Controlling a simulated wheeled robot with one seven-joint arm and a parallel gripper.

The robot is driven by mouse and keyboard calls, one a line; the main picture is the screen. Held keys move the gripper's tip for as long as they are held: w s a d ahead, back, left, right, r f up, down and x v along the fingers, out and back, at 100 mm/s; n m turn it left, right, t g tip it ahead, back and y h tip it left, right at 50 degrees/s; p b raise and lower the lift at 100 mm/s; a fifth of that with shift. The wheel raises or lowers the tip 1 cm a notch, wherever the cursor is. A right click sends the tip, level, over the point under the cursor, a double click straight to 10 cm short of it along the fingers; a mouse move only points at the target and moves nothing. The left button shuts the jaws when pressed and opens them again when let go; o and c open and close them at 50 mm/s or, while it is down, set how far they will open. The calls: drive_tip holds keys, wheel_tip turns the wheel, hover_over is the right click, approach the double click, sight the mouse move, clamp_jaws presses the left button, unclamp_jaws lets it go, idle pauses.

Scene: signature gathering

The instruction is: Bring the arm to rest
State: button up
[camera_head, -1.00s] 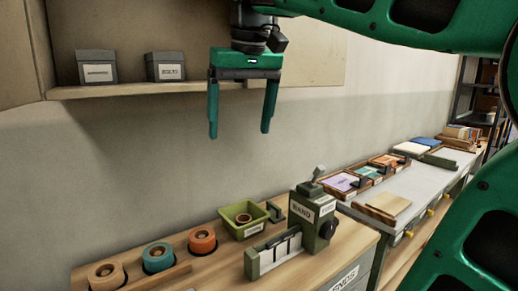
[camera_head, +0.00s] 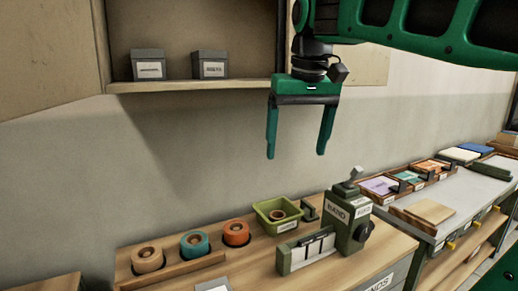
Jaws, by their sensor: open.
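My gripper (camera_head: 297,152) hangs from my green arm in the upper middle of the view, fingers pointing down. Its two green fingers are wide apart with nothing between them. It is in the air, in front of the wall and to the right of the shelf, above the wooden bench.
Below stands a wooden bench (camera_head: 250,262) with several tape rolls, a green tray (camera_head: 265,222) holding a ring, and a dark green machine (camera_head: 345,222) marked BAND. Two grey boxes (camera_head: 148,64) (camera_head: 209,64) sit on the shelf (camera_head: 180,86). A side table (camera_head: 482,187) at right bears trays and boards.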

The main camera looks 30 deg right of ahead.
drive_tip(key=s+d+f+m+g, duration=0.1)
drive_tip(key=s+d+f, duration=0.1)
drive_tip(key=s+f, duration=0.3)
drive_tip(key=s+d+f+m, duration=0.1)
drive_tip(key=s+f, duration=0.5)
drive_tip(key=f, duration=0.7)
drive_tip(key=s+d+f+m+g, duration=0.1)
drive_tip(key=s+d+f, duration=0.2)
drive_tip(key=s+f, duration=0.3)
wheel_tip(320, 180, down, 4)
drive_tip(key=shift+d+r+g+y, duration=0.15)
drive_tip(key=shift+r+g+y, duration=0.15)
drive_tip(key=shift+y, duration=0.1)
